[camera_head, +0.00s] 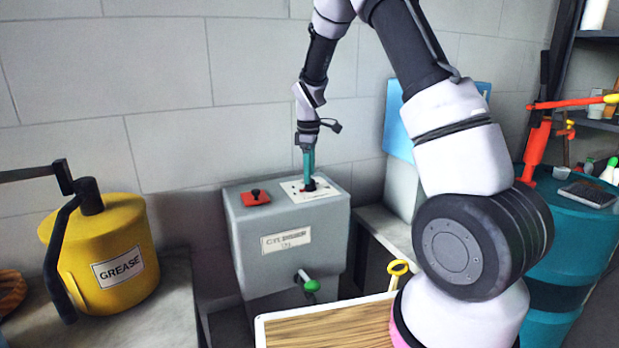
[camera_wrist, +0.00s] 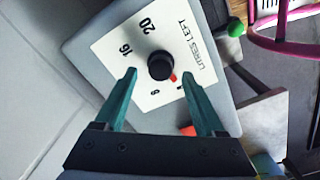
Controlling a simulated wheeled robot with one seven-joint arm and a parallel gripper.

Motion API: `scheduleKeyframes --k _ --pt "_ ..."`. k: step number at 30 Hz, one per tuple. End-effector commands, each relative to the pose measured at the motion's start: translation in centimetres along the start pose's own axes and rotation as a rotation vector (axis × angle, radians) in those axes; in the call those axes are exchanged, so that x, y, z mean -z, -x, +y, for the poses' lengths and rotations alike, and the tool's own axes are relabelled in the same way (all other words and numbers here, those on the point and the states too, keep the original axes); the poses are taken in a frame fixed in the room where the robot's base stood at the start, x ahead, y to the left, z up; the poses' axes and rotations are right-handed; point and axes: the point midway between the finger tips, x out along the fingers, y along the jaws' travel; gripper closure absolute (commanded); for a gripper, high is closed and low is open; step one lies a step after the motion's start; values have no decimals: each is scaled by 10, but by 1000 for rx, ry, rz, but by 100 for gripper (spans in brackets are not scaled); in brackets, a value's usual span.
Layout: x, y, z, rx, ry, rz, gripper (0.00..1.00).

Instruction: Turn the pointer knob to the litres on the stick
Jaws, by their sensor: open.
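The pointer knob (camera_wrist: 160,65) is a black round knob with a red pointer tip on a white dial plate (camera_wrist: 206,77) marked "LITRES LEFT". The numerals 20, 16 and 8 can be read; others are partly hidden or too small. The red tip points to the lower right in the wrist view, near a small mark. The plate lies on top of a grey box (camera_head: 288,245). My gripper (camera_wrist: 160,73) is open, its teal fingertips on either side of the knob; contact cannot be told. In the head view my gripper (camera_head: 309,178) points down onto the plate. No litres reading on a stick is legible.
A red square with a black knob (camera_head: 255,197) sits beside the plate. A green-knobbed tap (camera_head: 312,286) is on the box front. A yellow ring handle (camera_head: 398,268) stands near a wood-topped board (camera_head: 330,328). A yellow grease drum (camera_head: 115,265) is left, a teal drum (camera_head: 575,245) right.

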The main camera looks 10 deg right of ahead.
Motion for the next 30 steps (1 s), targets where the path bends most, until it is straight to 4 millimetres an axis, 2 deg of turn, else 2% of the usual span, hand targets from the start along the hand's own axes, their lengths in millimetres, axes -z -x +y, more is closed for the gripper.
scheduleKeyframes --k 3,6,15,17,18,21,30 --pt "0 -14 0 2 -1 -1 29" --pt "0 -19 0 0 0 0 29" --pt "0 -21 0 -1 0 1 29" --pt "0 -21 0 -1 0 1 52" --pt "0 -21 0 -1 -1 1 67" --pt "0 -21 0 -1 -1 1 100" --pt "0 -21 0 -1 -26 0 100"
